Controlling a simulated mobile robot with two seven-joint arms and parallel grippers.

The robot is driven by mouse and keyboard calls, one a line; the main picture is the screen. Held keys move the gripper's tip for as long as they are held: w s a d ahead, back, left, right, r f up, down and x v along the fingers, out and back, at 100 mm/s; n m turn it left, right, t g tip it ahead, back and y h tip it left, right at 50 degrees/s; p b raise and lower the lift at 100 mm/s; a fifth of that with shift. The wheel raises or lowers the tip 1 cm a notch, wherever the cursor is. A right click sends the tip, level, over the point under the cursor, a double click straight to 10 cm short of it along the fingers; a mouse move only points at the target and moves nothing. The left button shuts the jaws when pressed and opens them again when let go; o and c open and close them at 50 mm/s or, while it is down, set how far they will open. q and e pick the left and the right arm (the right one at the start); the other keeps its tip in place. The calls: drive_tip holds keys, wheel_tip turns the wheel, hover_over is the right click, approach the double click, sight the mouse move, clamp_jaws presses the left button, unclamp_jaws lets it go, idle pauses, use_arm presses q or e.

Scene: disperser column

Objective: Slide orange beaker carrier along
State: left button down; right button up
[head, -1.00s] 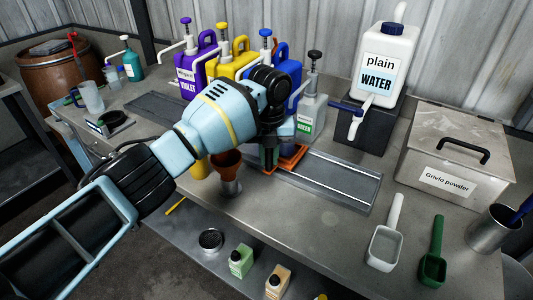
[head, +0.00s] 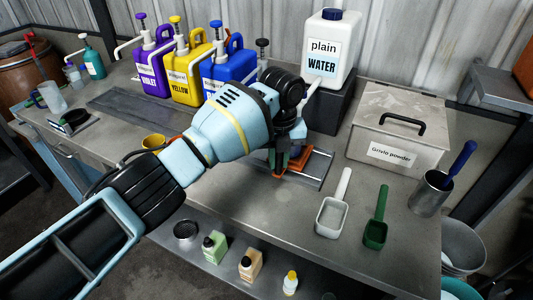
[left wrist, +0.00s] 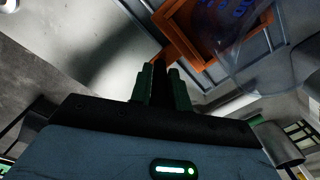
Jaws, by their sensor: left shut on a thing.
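The orange beaker carrier (head: 298,166) sits on the metal rail (head: 318,170) on the bench, mostly hidden behind my gripper and arm in the head view. In the left wrist view it is an orange square frame (left wrist: 176,18) with a clear beaker (left wrist: 238,50) in it. My left gripper (head: 284,160) reaches down at the carrier's near side. In the left wrist view its dark green fingers (left wrist: 160,88) are shut on a part of the carrier that sticks out towards me. My right gripper is in neither view.
Violet (head: 152,68), yellow (head: 188,72) and blue (head: 228,72) pump canisters line the back. A plain water jug (head: 328,50) stands on a dark block. Right of the rail are a powder box (head: 398,130), a white scoop (head: 332,212), a green scoop (head: 376,225) and a metal cup (head: 431,192).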

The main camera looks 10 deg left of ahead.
use_arm(q)
drive_tip(key=shift+s+d+r, duration=0.15)
drive_tip(key=shift+d+r, duration=0.05)
drive_tip(key=shift+d, duration=0.45)
drive_tip(key=c, duration=1.6)
unclamp_jaws()
drive_tip(key=shift+d, duration=0.1)
drive_tip(key=shift+o, duration=1.4)
drive_tip(key=shift+s+d+f, duration=0.1)
wheel_tip(320, 180, up, 8)
drive_tip(key=shift+f, duration=0.15)
